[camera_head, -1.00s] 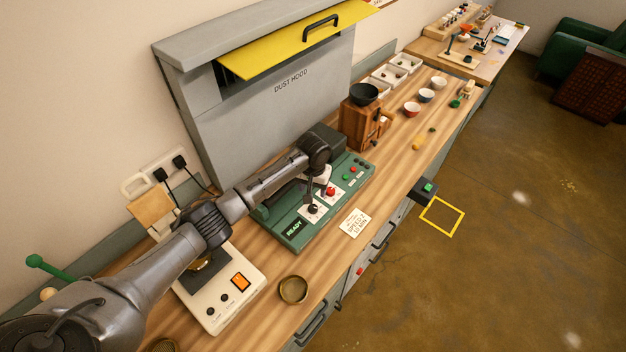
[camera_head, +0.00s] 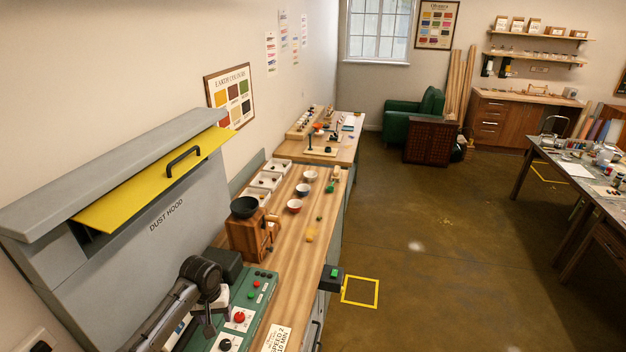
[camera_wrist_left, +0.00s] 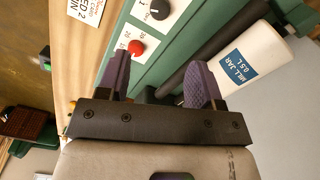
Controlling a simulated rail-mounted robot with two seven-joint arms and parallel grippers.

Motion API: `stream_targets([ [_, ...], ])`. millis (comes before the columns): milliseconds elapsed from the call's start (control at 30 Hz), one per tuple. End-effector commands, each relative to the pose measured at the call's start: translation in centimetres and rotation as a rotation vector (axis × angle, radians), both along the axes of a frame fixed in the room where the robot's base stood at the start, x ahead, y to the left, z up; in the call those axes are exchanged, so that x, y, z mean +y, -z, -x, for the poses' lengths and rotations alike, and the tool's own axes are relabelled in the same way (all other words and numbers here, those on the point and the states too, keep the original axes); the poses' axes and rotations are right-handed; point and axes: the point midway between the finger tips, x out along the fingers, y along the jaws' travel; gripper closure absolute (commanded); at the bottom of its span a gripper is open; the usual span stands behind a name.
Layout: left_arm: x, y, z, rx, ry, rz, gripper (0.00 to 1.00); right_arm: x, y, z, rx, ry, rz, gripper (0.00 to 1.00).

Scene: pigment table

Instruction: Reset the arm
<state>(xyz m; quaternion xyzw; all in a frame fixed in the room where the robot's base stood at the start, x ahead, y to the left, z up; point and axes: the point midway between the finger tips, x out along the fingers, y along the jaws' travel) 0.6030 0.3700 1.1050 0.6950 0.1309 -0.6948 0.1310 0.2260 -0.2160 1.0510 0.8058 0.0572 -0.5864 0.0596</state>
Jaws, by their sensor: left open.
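My left gripper (camera_head: 209,322) hangs above the green machine (camera_head: 250,292) with its jaws open and empty. In the left wrist view the two purple-grey fingers of my left gripper (camera_wrist_left: 160,72) are spread apart over the panel, near its red knob (camera_wrist_left: 136,47). A white jar (camera_wrist_left: 272,50) with a blue "MILL JAR 0.5 L" label lies on the machine beside the right-hand finger, apart from the jaws as far as I can tell. My right gripper is in neither view.
The grey dust hood (camera_head: 128,262) with its yellow front stands left of my arm. A wooden grinder (camera_head: 249,236) with a black bowl, small bowls (camera_head: 294,206) and white trays (camera_head: 265,181) stand farther along the bench. The brown floor (camera_head: 430,290) to the right is largely clear.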

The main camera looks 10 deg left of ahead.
Motion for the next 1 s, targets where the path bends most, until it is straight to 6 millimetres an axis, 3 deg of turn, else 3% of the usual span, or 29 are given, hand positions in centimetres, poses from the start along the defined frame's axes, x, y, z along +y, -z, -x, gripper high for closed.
stream_targets([
  [267,0.5,-0.2,-0.7,-0.043,0.194,-0.048,0.4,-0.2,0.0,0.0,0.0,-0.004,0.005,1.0],
  [467,-1.4,-7.1,-3.2,-0.286,0.452,-0.236,0.4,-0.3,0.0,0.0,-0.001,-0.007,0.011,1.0],
  [633,-5.1,-14.7,-3.8,-0.535,0.598,-0.373,0.4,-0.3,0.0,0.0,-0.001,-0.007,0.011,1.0],
  [700,-7.0,-16.7,-2.7,-0.634,0.647,-0.416,0.4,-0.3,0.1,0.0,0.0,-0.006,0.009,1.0],
  [800,-9.7,-17.7,0.3,-0.75,0.692,-0.452,0.4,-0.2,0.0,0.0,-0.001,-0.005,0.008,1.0],
  [1000,-12.9,-15.3,8.8,-0.867,0.668,-0.419,0.4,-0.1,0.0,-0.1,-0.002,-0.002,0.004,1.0],
])
